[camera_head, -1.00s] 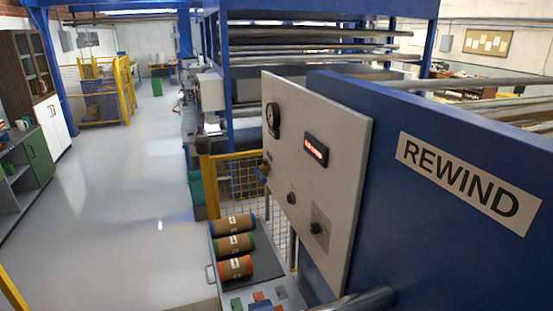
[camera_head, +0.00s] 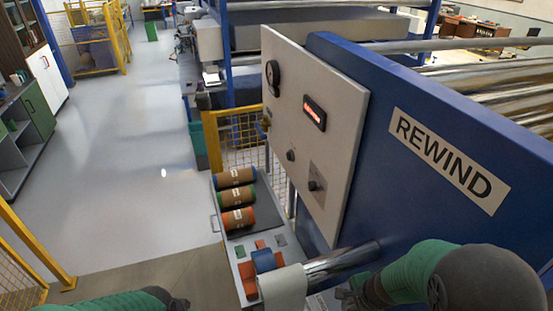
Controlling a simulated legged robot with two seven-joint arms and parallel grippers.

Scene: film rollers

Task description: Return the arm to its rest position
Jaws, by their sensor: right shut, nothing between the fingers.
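My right arm, in a green sleeve, comes in from the lower right of the head view. My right gripper (camera_head: 350,293) is at its end, small and dark, shut with nothing between its fingers. It is just below and right of a shiny metal roller (camera_head: 340,262), and I cannot tell whether they touch. My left arm shows only as a green strip at the bottom left edge. Its dark end, around my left gripper (camera_head: 178,304), is cut off by the frame, so its fingers cannot be made out.
The blue REWIND machine (camera_head: 420,110) with its grey control panel (camera_head: 318,110) fills the right. A cart (camera_head: 228,251) holds three banded rolls and loose blocks. A yellow guard (camera_head: 35,250) is at left; open floor lies beyond.

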